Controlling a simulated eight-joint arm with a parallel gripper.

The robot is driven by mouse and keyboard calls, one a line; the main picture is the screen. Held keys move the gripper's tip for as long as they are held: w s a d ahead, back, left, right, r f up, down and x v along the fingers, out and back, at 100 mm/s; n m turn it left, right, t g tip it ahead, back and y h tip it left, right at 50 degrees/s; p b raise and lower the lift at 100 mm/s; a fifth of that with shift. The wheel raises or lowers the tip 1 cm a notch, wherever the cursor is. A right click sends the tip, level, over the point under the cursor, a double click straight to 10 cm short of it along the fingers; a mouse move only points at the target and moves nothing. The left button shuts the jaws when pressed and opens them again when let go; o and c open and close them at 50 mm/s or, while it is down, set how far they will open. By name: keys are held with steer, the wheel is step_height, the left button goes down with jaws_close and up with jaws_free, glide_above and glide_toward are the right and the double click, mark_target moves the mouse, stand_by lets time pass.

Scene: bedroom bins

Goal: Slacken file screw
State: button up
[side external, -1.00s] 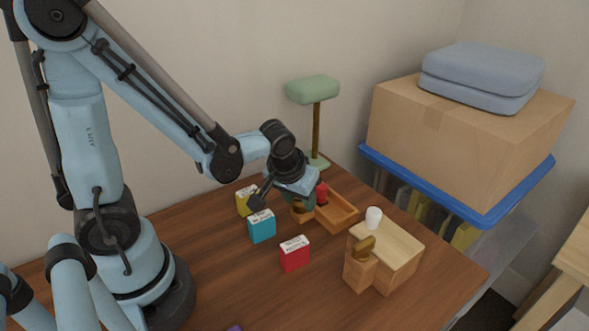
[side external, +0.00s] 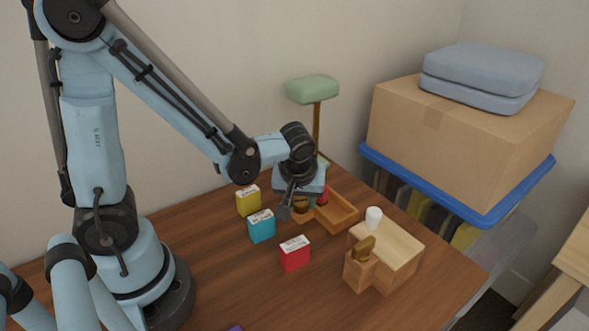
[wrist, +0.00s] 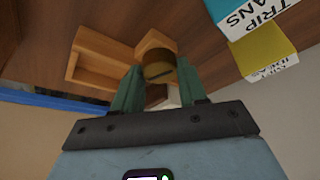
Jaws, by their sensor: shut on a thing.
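The file screw, a brass slotted knob (wrist: 159,72), sits at a small wooden block (wrist: 155,43) beside a shallow wooden tray. In the wrist view, my gripper's two green fingers (wrist: 159,88) stand on either side of the brass knob and are shut on it. In the side view, my gripper (side external: 302,205) points down at the tray's left end. The knob (side external: 301,202) is partly hidden there behind the gripper.
The wooden tray (side external: 345,218) lies right of my gripper. Yellow (side external: 248,203), teal (side external: 262,230) and red (side external: 295,257) labelled boxes stand left and in front. A wooden block (side external: 398,250) with a white cap (side external: 374,217) stands front right. A green-topped stand (side external: 313,90) rises behind.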

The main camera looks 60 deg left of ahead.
steer(key=o, duration=1.1)
steer(key=shift+c, duration=0.2)
